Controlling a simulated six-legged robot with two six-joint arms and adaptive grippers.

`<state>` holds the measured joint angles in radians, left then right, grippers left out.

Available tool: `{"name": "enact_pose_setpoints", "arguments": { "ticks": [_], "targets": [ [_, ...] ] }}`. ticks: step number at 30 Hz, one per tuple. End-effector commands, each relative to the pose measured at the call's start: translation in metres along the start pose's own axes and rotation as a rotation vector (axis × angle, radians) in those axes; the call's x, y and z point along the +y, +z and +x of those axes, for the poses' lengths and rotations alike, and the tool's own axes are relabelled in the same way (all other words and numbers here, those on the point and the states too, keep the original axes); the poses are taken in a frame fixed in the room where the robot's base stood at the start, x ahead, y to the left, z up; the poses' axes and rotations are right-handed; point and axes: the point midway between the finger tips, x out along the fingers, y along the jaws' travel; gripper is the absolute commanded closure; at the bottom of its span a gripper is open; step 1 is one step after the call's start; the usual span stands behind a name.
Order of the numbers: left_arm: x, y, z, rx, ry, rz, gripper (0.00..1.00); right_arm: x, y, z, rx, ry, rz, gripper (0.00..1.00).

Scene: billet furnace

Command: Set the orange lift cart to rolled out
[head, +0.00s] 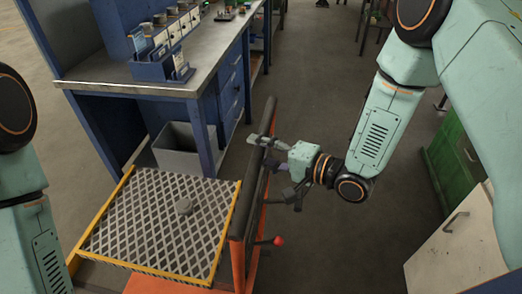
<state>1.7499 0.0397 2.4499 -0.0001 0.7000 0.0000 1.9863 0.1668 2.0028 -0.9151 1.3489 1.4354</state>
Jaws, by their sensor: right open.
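The orange lift cart stands front left, with a diamond-plate top (150,222) edged in yellow. Its orange frame (238,255) rises at the right side and carries a dark push bar (250,185). A lever with a red knob (278,240) sticks out at the right of the frame. My right gripper (264,170) is open at the bar, its upper finger overlapping the bar's far part and its lower finger just right of it. I cannot tell whether they touch. My left arm shows at the left edge; its gripper is out of view.
A blue workbench (110,73) with small items on top stands behind the cart. A grey bin (183,148) sits under it. A green cabinet (455,165) and a pale cabinet (460,240) stand at the right. The floor (315,80) between is clear.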

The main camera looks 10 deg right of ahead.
Motion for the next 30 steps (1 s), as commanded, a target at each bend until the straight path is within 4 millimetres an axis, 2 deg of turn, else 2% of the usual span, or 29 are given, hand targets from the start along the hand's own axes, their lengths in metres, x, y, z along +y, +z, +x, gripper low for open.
{"name": "enact_pose_setpoints", "arguments": {
  "ticks": [11, 27, 30],
  "targets": [
    [0.0, -0.0001, 0.0001, 0.0, 0.0, 0.0, 1.0, -0.0001, 0.0001, 0.0037, 0.0, -0.001, 0.001, 0.52],
    [0.0, 0.0, 0.0001, 0.0, 0.0, 0.0, 1.0, -0.0001, 0.0005, 0.0037, -0.001, 0.0, 0.0, 0.98],
    [0.0, 0.0, 0.0001, 0.0, 0.0, 0.0, 1.0, 0.0, 0.0006, 0.0037, -0.002, 0.0, 0.0, 1.0]
  ]
}}
